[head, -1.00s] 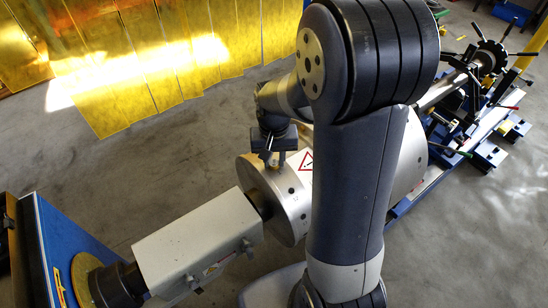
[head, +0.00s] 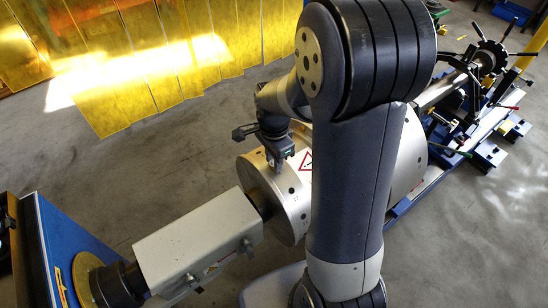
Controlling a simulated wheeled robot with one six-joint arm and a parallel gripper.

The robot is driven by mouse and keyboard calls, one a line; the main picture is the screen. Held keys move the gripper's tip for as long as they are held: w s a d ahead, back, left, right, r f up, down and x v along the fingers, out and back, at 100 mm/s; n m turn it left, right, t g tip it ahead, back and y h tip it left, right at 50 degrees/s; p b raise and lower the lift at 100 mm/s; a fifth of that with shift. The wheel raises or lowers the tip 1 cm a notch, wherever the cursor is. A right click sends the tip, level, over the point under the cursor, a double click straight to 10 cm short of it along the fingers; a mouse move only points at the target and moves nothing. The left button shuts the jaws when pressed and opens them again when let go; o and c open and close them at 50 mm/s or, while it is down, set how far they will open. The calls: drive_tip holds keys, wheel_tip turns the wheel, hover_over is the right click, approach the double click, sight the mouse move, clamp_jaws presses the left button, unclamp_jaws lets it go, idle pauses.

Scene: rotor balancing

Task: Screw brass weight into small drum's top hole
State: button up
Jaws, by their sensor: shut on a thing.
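The small drum (head: 298,208) is the silver cylinder at the centre of the head view, beside a light-grey housing, with dark holes in its curved side. My gripper (head: 277,164) points down at the top of this drum, its fingertips at or just above the surface. It is shut on the brass weight, of which at most a tiny brass-coloured trace shows beside the fingers. The top hole is hidden under the gripper, so I cannot tell how deep the weight sits in it.
The light-grey box-shaped housing (head: 195,238) lies left of the drum, joined to a blue stand (head: 75,245). A blue machine bed with a handled wheel (head: 490,58) is at upper right. Yellow curtains (head: 150,60) hang at the back. My arm hides the drum's right part.

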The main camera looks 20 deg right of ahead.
drive_tip(key=m, duration=0.4)
drive_tip(key=o, duration=1)
drive_tip(key=shift+c, duration=0.6)
wheel_tip(320, 180, up, 6)
drive_tip(key=p, duration=0.5)
drive_tip(key=shift+f, duration=0.1)
